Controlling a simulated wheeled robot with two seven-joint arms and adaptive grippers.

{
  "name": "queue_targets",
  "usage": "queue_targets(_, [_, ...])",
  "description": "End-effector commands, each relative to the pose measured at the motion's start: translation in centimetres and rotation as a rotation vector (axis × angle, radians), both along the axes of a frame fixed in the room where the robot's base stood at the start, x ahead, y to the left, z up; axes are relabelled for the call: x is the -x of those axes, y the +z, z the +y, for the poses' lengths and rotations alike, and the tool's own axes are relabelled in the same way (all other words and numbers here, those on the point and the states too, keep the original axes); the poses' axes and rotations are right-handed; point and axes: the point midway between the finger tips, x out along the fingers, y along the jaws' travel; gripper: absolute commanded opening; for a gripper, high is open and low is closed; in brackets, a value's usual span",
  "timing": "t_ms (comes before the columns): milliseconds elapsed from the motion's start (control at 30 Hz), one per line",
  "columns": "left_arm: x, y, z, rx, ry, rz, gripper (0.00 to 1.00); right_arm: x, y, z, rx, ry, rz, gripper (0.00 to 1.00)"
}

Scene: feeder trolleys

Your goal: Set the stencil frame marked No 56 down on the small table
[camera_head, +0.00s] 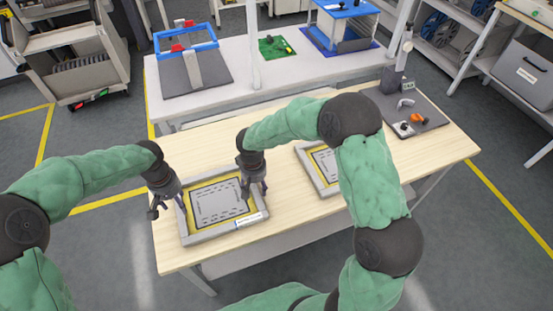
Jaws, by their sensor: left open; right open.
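A stencil frame (191,238) with a grey border, yellow inner edge and grey sheet lies flat on the wooden table (300,215). It has a white label (249,221) at its front right, too small to read. My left gripper (167,208) is open at the frame's left side. My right gripper (255,192) is open at its right side. I cannot tell whether either touches the frame. A second, similar frame (306,163) lies further right on the table, partly hidden by my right arm; no number on it is legible.
A dark mat (425,108) with small parts lies at the table's right end. Behind stands a white bench (240,75) with a blue-topped fixture (186,42) and a green board (276,46). Trolleys and shelves stand around. The table's front middle is bare.

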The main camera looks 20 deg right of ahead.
Motion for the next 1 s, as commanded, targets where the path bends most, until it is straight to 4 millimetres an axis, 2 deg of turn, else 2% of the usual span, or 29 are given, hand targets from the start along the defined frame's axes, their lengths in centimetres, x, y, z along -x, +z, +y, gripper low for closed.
queue_targets(100, [-0.1, 2.5, 0.0, 0.001, 0.0, -0.005, 0.6, 0.0, 0.0, 0.0, 0.0, 0.0, 0.0, 0.6])
queue_targets(300, [-0.1, 5.4, 0.0, 0.001, -0.001, -0.003, 0.6, 0.0, 0.0, 0.0, 0.0, 0.0, 0.0, 0.6])
queue_targets(567, [0.0, 6.7, 0.0, 0.0, 0.0, 0.0, 0.6, -0.1, 0.5, 0.0, 0.0, 0.0, -0.002, 0.6])
queue_targets(667, [0.0, 6.7, 0.0, 0.0, 0.0, 0.001, 0.6, -0.1, 1.6, 0.0, 0.001, -0.001, -0.003, 0.6])
queue_targets(1000, [0.0, 6.7, 0.0, 0.0, 0.0, 0.0, 0.6, -0.1, 8.2, 0.0, -0.001, 0.0, -0.005, 0.6])
